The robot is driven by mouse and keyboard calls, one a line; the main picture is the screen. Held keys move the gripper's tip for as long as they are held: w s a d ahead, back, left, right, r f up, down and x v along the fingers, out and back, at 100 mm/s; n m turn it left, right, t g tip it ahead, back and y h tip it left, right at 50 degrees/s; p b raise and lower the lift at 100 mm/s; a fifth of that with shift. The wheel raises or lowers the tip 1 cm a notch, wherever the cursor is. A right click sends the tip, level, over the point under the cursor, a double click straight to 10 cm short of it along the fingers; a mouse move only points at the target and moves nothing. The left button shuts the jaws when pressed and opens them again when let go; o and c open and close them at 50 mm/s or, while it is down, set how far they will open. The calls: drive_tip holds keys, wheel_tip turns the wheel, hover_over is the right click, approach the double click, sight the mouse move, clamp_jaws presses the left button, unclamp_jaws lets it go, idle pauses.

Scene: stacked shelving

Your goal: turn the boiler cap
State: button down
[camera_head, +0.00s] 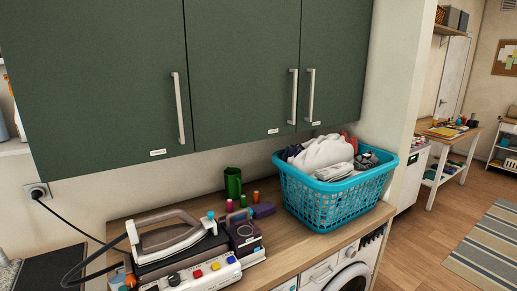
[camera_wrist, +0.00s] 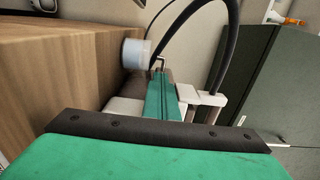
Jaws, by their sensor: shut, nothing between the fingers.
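An iron (camera_head: 165,235) rests on a dark steam unit (camera_head: 180,258) on the wooden counter in the head view. A white panel (camera_head: 205,272) with coloured buttons runs along its front, and a small orange knob (camera_head: 131,281) shows at its left end. I cannot tell which part is the boiler cap. In the wrist view a pale, short cylinder (camera_wrist: 136,53) stands out beside a wooden surface. I cannot tell whether it is the cap. My gripper (camera_wrist: 160,68) shows teal and black in the wrist view, shut and empty, close to this cylinder. It does not show in the head view.
A blue laundry basket (camera_head: 335,205) full of cloth stands on the counter's right. A green cup (camera_head: 233,182), thread spools and a purple device (camera_head: 243,233) stand between. Green wall cabinets (camera_head: 240,70) hang above. A black cord (camera_head: 75,222) runs to a wall socket.

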drive_tip(key=shift+w+d+r, duration=0.1)
drive_tip(key=shift+d+r, duration=0.05)
drive_tip(key=shift+r, duration=0.65)
drive_tip(key=shift+w+d+r, duration=0.1)
drive_tip(key=shift+d+r, duration=0.05)
drive_tip(key=shift+r, duration=0.3)
idle(0.4)
drive_tip(key=a+v, duration=0.1)
drive_tip(key=v, duration=0.5)
drive_tip(key=shift+s, duration=0.35)
